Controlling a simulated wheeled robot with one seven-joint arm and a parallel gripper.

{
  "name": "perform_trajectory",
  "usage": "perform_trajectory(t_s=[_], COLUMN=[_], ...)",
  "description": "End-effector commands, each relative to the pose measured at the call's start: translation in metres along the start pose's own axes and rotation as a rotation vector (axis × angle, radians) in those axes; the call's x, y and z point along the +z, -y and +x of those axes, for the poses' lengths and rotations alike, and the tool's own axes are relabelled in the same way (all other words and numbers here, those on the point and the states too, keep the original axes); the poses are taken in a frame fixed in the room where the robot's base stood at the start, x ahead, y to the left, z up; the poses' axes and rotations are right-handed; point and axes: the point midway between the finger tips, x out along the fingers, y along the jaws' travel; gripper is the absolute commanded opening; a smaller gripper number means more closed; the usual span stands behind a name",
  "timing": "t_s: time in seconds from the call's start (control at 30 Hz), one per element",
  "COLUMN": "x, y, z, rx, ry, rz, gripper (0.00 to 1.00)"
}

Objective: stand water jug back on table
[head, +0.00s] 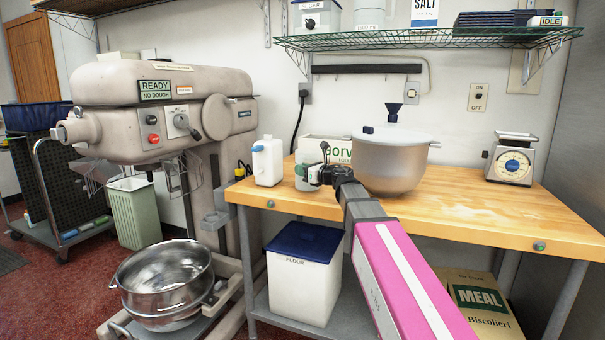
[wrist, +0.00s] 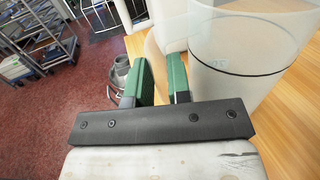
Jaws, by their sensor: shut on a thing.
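The water jug (head: 268,165) is white with a blue cap and is upright at the left end of the wooden table (head: 480,205). Its base looks level with the tabletop, but I cannot tell whether it touches. My gripper (head: 305,172) is just right of the jug, its green fingers pointing left. In the wrist view the fingers (wrist: 162,85) are closed about a pale narrow part, with the white jug (wrist: 172,18) beyond them. The exact grip is partly hidden.
The mixer (head: 165,110) is left, a flour bin (head: 303,280) below.

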Motion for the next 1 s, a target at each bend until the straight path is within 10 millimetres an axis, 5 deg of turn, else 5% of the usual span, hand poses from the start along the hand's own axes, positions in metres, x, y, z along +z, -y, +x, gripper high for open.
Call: perform_trajectory(t_s=[0.47,0.5,0.57,1.0], x=[-0.012,-0.012,-0.012,-0.009], y=[0.0,0.0,0.0,-0.001], z=[0.0,0.0,0.0,-0.012], rx=[-0.001,0.0,0.0,-0.002], ry=[0.001,0.0,0.0,0.001], rz=[0.0,0.0,0.0,0.001], gripper=[0.0,0.31,0.44,0.44])
